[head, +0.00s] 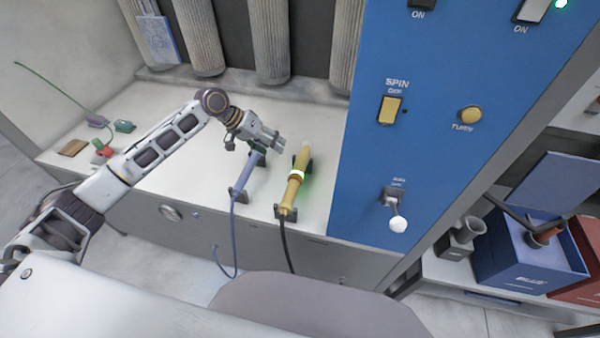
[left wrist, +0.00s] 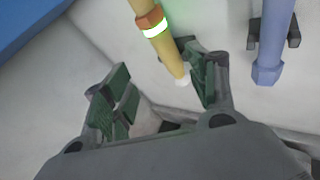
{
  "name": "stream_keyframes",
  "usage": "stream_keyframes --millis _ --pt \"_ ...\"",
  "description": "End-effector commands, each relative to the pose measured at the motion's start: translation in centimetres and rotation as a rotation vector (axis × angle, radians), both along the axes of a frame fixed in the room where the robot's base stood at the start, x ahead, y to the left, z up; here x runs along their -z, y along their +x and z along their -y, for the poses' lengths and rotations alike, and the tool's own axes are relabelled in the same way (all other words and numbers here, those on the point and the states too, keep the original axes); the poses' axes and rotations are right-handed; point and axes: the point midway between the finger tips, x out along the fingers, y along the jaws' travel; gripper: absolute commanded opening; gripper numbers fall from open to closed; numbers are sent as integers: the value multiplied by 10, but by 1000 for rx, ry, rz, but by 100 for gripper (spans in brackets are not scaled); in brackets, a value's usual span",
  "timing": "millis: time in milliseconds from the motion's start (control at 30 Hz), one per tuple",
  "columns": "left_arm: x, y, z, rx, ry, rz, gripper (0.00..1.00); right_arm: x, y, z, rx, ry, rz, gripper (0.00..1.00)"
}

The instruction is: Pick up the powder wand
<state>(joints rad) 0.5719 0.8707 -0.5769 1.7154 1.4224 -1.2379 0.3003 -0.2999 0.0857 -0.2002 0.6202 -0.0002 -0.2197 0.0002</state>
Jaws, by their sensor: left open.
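Two wands rest in dark holders on the white bench: a yellow one (head: 292,193) with an orange band and a glowing ring, and a blue one (head: 244,178) to its left. I cannot tell from any label which is the powder wand. My left gripper (head: 278,143) is open and empty near their far ends. In the left wrist view, the yellow wand (left wrist: 163,48) points its pale tip into the space between the open fingers (left wrist: 165,92), nearer the right finger. The blue wand (left wrist: 277,28) lies to the right, outside the fingers. My right gripper is out of view.
A blue control panel (head: 440,160) with switches and a lever stands right of the wands. Grey ribbed hoses (head: 270,45) hang behind the bench. Hoses run from the wands down the bench front. Small items (head: 103,150) lie at the bench's left; bare bench surrounds them.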

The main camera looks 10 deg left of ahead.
Motion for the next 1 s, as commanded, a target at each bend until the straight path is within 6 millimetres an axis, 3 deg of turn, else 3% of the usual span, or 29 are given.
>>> stream_keyframes --millis 300,633,1000 --pt "0 -30 9 30 -28 -137 58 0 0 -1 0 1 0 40" --pt "5 -60 4 34 -4 -297 58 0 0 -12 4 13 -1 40" --pt "6 -63 3 5 2 -335 58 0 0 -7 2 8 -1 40"
